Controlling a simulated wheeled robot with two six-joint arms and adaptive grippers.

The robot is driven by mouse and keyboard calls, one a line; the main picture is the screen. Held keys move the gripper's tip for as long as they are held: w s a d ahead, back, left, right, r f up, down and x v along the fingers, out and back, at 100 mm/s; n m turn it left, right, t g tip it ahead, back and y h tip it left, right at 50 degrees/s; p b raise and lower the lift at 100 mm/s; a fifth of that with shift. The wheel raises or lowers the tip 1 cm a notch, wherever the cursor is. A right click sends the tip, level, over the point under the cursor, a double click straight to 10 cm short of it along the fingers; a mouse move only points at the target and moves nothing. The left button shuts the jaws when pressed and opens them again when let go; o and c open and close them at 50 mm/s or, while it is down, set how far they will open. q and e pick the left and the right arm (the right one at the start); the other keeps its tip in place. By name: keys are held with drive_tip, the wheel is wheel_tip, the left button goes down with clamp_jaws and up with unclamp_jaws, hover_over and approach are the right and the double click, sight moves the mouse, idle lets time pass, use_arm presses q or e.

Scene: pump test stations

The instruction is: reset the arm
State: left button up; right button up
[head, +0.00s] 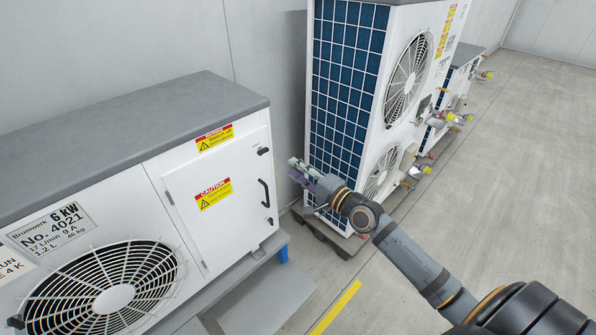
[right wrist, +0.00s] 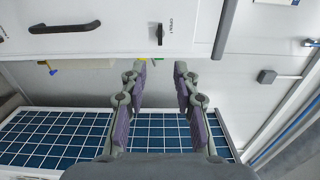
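My right arm reaches in from the lower right in the head view. Its gripper (head: 306,172) is in the air between the near white pump unit (head: 225,165) and the tall unit with the blue grid (head: 345,90). In the right wrist view the two purple-padded fingers (right wrist: 160,76) stand apart with nothing between them. Beyond the fingertips are the white door with a black handle (right wrist: 65,27) and a black latch (right wrist: 160,34). The blue grid (right wrist: 60,135) lies behind the fingers. My left gripper is not in view.
The near unit's door (head: 215,190) is shut and carries caution labels. A blue block (head: 283,254) is under its corner. More units with coloured valves (head: 455,118) stand farther back. Open grey floor with a yellow stripe (head: 336,308) lies to the right.

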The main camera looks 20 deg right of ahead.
idle(0.4)
drive_tip(key=s+d+f+n+g+h, duration=0.1)
drive_tip(key=d+f+h, duration=0.15)
drive_tip(key=f, duration=0.65)
drive_tip(key=s+d+f+n+g+h, duration=0.15)
drive_tip(key=d+f, duration=0.25)
drive_tip(key=f, duration=0.5)
drive_tip(key=s+d+f+g+h, duration=0.1)
drive_tip(key=d+f+g, duration=0.15)
drive_tip(key=f, duration=0.65)
drive_tip(key=s+d+f+n+g+h+b, duration=0.1)
drive_tip(key=s+f, duration=0.3)
drive_tip(key=f, duration=0.3)
drive_tip(key=s+d+f+n+g+h, duration=0.1)
drive_tip(key=s+f+n, duration=0.1)
drive_tip(key=s+f, duration=0.3)
drive_tip(key=s+a+f+n+g, duration=0.2)
drive_tip(key=s+f+n+g, duration=0.25)
drive_tip(key=s+f, duration=1.15)
drive_tip(key=s+a+f+n+g, duration=0.2)
drive_tip(key=s+a+f, duration=0.1)
drive_tip(key=s, duration=0.6)
drive_tip(key=s+a+f+n+g, duration=0.2)
drive_tip(key=s+f, duration=0.2)
drive_tip(key=s, duration=0.5)
drive_tip(key=shift+s+a+f+n+b, duration=0.15)
drive_tip(key=shift+a+f+n+b, duration=0.15)
drive_tip(key=shift+a+b, duration=0.1)
drive_tip(key=shift+d, duration=0.1)
